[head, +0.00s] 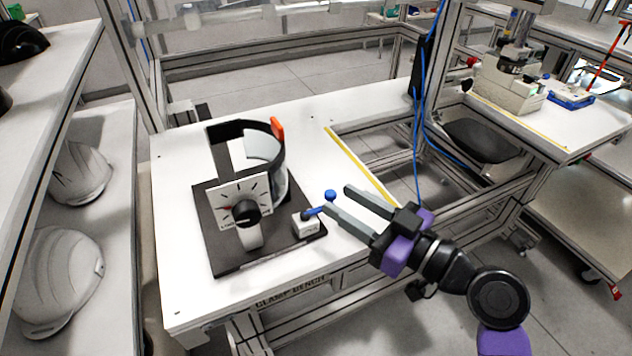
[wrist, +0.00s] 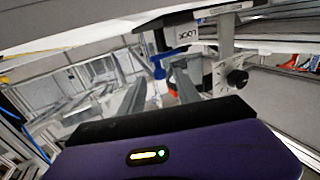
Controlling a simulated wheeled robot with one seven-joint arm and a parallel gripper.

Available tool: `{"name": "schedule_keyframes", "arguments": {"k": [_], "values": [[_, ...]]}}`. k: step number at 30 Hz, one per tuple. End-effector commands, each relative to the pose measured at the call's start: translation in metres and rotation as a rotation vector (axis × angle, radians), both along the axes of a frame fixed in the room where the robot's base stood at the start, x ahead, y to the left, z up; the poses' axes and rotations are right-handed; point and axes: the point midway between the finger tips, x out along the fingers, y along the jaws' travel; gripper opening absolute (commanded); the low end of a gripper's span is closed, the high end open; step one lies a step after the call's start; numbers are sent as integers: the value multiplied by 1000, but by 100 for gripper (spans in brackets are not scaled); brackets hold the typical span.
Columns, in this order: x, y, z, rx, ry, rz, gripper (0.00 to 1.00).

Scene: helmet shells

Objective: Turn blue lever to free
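The blue lever (head: 316,211) sticks out to the right from a small white block (head: 306,225) at the right front of the black base plate. Its round blue knob (head: 330,195) is at the tip. My open gripper (head: 337,199) reaches in from the right, with its two fingertips just beside the knob. In the wrist view the blue lever (wrist: 158,66) shows between the two spread fingers (wrist: 160,88). The white block reads "LOCK" (wrist: 183,35) there. I cannot tell whether a finger touches the lever.
A dial panel (head: 240,203) with a black knob and a black curved band with an orange tab (head: 278,128) stand on the black base plate (head: 225,262). White helmet shells (head: 60,280) lie on shelves at left. The white bench top (head: 180,290) is otherwise mostly clear.

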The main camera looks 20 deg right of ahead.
Motion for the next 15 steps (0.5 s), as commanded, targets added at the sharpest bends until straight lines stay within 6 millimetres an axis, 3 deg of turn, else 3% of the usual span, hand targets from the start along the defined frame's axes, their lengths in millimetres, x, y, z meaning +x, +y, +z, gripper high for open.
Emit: {"name": "schedule_keyframes", "arguments": {"k": [9,15], "values": [[44,20,1,1,-1,1,40],[60,26,1,1,0,0,40]]}}
